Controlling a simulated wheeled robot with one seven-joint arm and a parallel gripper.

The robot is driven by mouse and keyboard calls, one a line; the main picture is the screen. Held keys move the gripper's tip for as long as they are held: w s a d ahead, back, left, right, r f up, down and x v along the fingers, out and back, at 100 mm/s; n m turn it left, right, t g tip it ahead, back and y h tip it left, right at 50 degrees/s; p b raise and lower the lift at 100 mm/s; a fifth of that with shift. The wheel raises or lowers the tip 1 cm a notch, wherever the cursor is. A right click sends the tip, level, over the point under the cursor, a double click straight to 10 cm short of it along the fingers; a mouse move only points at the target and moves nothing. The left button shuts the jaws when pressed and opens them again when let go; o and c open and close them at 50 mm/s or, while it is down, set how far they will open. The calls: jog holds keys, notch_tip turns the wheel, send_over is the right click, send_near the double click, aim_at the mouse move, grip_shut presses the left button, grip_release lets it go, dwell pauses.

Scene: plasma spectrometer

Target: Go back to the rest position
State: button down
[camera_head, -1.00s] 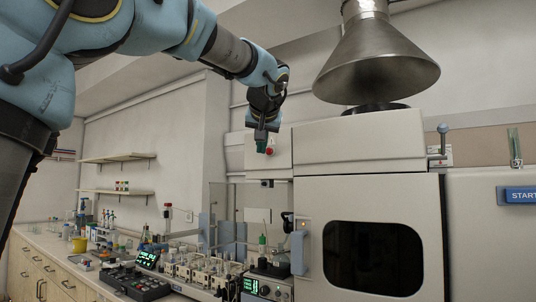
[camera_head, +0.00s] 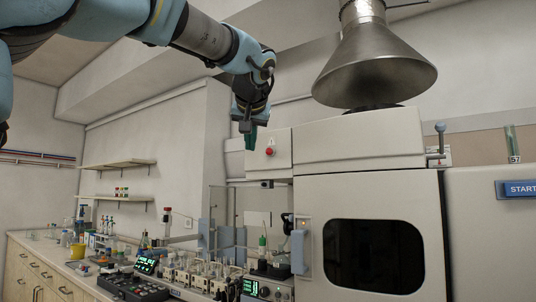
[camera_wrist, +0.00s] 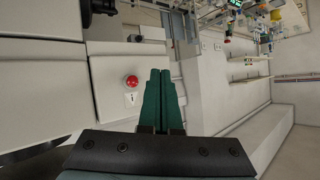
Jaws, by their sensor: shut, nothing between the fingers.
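My gripper (camera_head: 249,139) hangs at the end of my arm in the upper middle of the head view, its fingers pointing down. It is in the air near the red button (camera_head: 269,152) on the white box of the spectrometer (camera_head: 330,150). In the wrist view my green fingers (camera_wrist: 162,75) lie side by side, closed and empty. The red button also shows in the wrist view (camera_wrist: 131,81), to the left of the fingers and apart from them.
A metal exhaust hood (camera_head: 375,65) hangs above the spectrometer. The lab bench (camera_head: 50,278) at lower left carries a black control box (camera_head: 133,285), bottles and racks. Two wall shelves (camera_head: 118,164) are behind it. The air to the left of the gripper is clear.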

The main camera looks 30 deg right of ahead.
dwell(0.6)
jog(key=w+a+f+n+g+y, duration=0.1)
jog(key=w+a+f+g, duration=0.1)
jog(key=a+f, duration=0.6)
jog(key=w+a+f+g+y, duration=0.15)
jog(key=a+f, duration=0.25)
jog(key=f, duration=0.9)
jog(key=w+a+f+n+g+y, duration=0.1)
jog(key=w+a+f+g+y, duration=0.1)
jog(key=a+f, duration=0.6)
jog(key=s+a+f+n+g, duration=0.2)
jog(key=s+a+f, duration=0.5)
jog(key=f, duration=0.4)
jog(key=s+a+f+n+g, duration=0.2)
jog(key=s+a+f, duration=0.5)
jog(key=f, duration=0.3)
jog(key=shift+s+a+f, duration=0.4)
jog(key=shift+a, duration=0.2)
